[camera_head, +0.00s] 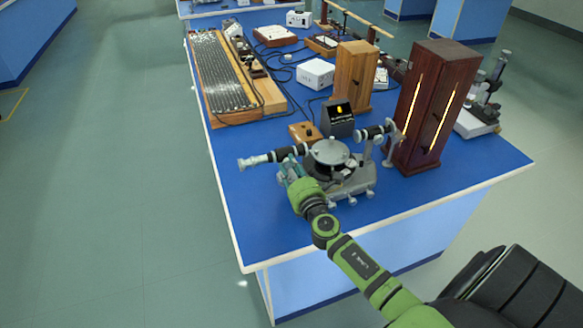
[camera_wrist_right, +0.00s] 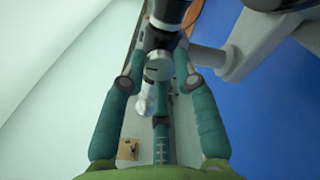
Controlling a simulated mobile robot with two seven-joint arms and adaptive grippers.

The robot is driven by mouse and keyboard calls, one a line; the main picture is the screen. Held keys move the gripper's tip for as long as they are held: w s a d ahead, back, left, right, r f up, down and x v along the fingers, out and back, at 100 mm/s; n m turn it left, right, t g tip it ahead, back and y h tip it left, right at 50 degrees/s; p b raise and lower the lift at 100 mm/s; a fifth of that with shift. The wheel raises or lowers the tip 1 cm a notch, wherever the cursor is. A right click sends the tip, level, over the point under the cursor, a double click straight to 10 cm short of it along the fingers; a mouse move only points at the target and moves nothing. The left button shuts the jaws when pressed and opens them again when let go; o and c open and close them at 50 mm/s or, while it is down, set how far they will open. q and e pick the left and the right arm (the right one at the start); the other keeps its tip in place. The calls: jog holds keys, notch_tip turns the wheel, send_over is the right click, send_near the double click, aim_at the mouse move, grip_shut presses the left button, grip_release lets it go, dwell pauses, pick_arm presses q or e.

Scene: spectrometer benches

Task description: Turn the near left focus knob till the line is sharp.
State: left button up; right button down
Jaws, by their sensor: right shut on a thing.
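The spectrometer (camera_head: 335,172) stands near the front edge of the blue bench, with a round grey table in its middle. Its near left telescope tube (camera_head: 262,159) points left over the bench edge. My green right arm reaches it from below, and the right gripper (camera_head: 291,168) is at this tube. In the right wrist view the teal fingers of the right gripper (camera_wrist_right: 158,70) are shut on a small grey knob (camera_wrist_right: 158,62) under the dark tube. My left gripper is out of view.
A tall dark-red lamp housing (camera_head: 437,100) with glowing slits stands right of the spectrometer, near the second tube (camera_head: 376,132). A wooden box (camera_head: 352,75) stands behind. A long wire-wound board (camera_head: 222,80) lies at the back left. The bench's front left is clear.

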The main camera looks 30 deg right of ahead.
jog(key=m+b, duration=0.1)
jog(key=m, duration=0.2)
jog(key=m+b, duration=0.1)
jog(key=m, duration=0.3)
jog(key=shift+m, duration=0.4)
jog(key=m, duration=0.4)
jog(key=shift+m, duration=0.3)
jog(key=m, duration=0.4)
jog(key=shift+d+m, duration=0.1)
jog(key=shift+m, duration=0.2)
jog(key=c, duration=0.9)
grip_release()
jog(key=shift+c, duration=0.2)
